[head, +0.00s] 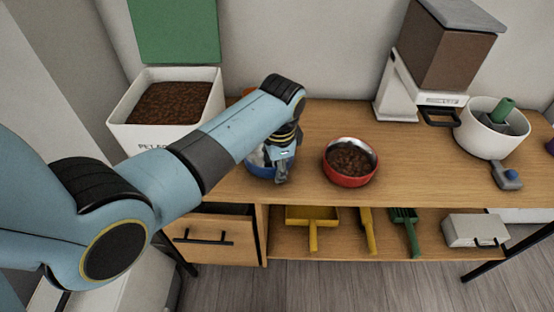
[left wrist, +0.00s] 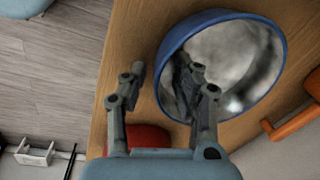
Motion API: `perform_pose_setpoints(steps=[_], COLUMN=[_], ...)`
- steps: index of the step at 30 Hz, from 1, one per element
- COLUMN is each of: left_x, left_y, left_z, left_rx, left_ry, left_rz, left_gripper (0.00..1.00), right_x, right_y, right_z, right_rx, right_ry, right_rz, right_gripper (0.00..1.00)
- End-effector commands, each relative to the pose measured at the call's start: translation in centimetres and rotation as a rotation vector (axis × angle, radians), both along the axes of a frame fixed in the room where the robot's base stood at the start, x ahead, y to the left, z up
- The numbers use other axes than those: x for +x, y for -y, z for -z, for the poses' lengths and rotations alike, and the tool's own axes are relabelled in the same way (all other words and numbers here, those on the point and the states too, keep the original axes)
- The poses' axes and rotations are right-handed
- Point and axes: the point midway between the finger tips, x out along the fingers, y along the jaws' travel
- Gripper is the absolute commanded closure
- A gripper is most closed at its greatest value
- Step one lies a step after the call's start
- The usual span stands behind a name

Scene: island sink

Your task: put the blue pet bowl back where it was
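The blue pet bowl (head: 257,170), with a silvery inside, stands on the wooden table and is partly hidden behind my left arm and gripper. In the left wrist view the bowl (left wrist: 167,52) fills the upper middle and looks empty. My left gripper (head: 281,174) is at the bowl's near right side. In the left wrist view the gripper (left wrist: 160,72) has its fingers apart across the rim, one outside and one over the inside. Neither finger clearly presses the wall. My right gripper is in neither view.
A red bowl of kibble (head: 349,180) stands just right of the blue one. A white pellet bin (head: 165,140) with a raised green lid is at left. A dispenser (head: 440,60) and white pot (head: 480,140) stand at right. Scoops lie on the shelf below. Bare tabletop (head: 415,170) lies right of the red bowl.

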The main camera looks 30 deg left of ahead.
Motion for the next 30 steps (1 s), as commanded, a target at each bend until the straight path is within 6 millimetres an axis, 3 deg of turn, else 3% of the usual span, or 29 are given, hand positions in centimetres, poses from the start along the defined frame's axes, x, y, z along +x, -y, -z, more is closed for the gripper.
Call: perform_pose_setpoints(steps=[16, 21, 30], left_x=[-0.6, -0.7, -0.8], left_y=[0.9, 1.0, 1.1], left_z=[-10.4, -11.8, -12.0], left_rx=[0.001, 0.0, 0.0], left_ry=[0.002, 0.001, 0.0], left_rz=[0.0, 0.0, 0.0], left_gripper=[0.7, 0.7, 0.7], right_x=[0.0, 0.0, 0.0], right_y=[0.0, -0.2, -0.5], right_z=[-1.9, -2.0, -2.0], right_rx=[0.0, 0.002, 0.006], right_ry=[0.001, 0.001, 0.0], right_rz=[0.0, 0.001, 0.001], right_gripper=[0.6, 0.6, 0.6])
